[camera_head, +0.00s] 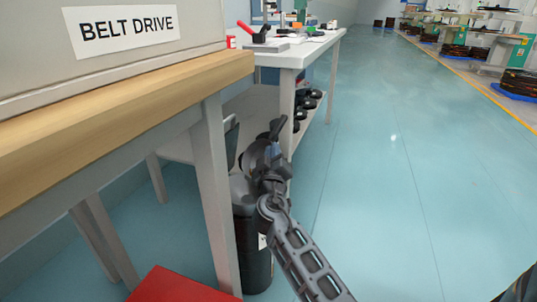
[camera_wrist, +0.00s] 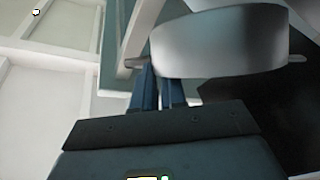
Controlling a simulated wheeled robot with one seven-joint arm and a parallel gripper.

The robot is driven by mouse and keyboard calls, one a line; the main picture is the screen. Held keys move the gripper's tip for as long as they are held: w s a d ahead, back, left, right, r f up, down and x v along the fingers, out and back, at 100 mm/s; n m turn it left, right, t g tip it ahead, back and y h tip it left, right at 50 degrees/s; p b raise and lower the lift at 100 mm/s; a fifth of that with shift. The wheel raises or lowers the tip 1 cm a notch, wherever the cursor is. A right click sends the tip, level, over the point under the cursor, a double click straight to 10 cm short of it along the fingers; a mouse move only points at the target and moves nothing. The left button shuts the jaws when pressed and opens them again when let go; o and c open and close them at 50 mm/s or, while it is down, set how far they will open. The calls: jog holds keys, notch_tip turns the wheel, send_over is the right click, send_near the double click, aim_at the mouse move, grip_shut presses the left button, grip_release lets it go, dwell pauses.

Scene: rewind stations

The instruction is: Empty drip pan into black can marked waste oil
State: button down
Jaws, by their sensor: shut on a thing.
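A grey metal pan (camera_wrist: 220,45), which looks like the drip pan, fills the upper middle of the wrist view. The dark blue fingers of my gripper (camera_wrist: 159,85) are shut at its near edge; the exact grip is hidden. In the head view, a dark grey plate-like piece (camera_head: 231,145), probably the pan, stands steeply tilted beyond the table leg. The black can (camera_head: 256,265) stands on the floor below my wrist, partly behind that leg and my arm. Only a sliver of its white label shows, unreadable. The pan's inside and any oil are not visible.
A wooden-topped table (camera_head: 120,115) carrying a box marked BELT DRIVE (camera_head: 125,30) is close on the left. A red object (camera_head: 180,285) is below it. A white bench (camera_head: 300,55) with tools stands beyond, black rolls on its lower shelf. The blue floor (camera_head: 400,180) at right is clear.

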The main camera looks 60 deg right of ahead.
jog(key=shift+w+a+r+n+t+h, duration=0.2)
jog(key=shift+a+n, duration=0.1)
jog(key=shift+n, duration=0.1)
jog(key=shift+w+a+r+n+t+h, duration=0.1)
jog(key=shift+a+n+t, duration=0.1)
jog(key=shift+a+n, duration=0.15)
dwell(1.6)
